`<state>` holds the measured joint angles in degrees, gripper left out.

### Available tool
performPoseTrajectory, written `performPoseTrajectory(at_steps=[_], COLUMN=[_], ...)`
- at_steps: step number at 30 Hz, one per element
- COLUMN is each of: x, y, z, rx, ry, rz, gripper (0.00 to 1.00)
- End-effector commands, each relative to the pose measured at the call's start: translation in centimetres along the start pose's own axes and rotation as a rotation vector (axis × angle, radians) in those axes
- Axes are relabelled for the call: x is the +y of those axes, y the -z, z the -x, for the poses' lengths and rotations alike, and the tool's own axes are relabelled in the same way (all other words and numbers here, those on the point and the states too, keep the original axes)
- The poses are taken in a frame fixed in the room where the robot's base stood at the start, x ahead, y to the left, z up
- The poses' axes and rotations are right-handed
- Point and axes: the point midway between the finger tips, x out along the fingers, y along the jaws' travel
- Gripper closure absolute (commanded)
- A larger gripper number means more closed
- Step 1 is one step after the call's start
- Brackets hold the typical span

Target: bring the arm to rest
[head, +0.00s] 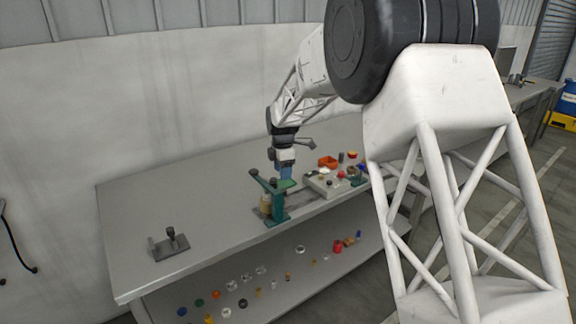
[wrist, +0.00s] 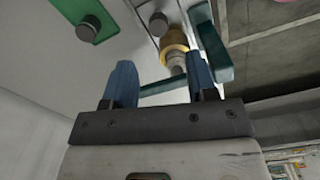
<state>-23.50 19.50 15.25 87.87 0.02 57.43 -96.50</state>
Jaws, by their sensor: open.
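My gripper (wrist: 162,85) shows in the wrist view with two blue fingers standing apart and nothing held between them. In the head view my gripper (head: 286,176) points down over the grey workbench (head: 140,213), close to a teal stand (head: 276,208) with a dark lever. A tan and brass-coloured part (head: 265,204) is at the stand; a brass ring (wrist: 174,42) on a shaft shows beyond the fingers in the wrist view. I cannot tell whether the fingers touch the stand. My white arm comes down from the upper right and hides part of the bench.
A dark fixture (head: 168,244) stands at the bench's left. A pale block with coloured knobs (head: 327,184) and an orange tray (head: 328,162) lie right of the gripper. Several small parts lie on the lower shelf (head: 270,308). The bench's left part is mostly clear.

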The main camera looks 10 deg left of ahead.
Motion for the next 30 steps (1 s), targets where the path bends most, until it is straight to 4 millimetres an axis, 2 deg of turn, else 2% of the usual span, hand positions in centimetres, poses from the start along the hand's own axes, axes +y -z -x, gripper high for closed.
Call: performPoseTrajectory(at_steps=[5, 11, 20, 30], x=[-0.7, -3.4, -10.3, -19.2], y=[-0.5, -1.8, -4.8, -7.3], z=[0.8, 2.9, 7.5, 11.7], rx=[-0.001, -0.002, -0.002, 0.003], ry=[-0.005, -0.015, -0.042, -0.075], rz=[-0.026, -0.12, -0.361, -0.648], gripper=[0.48, 0.48, 0.48, 0.48])
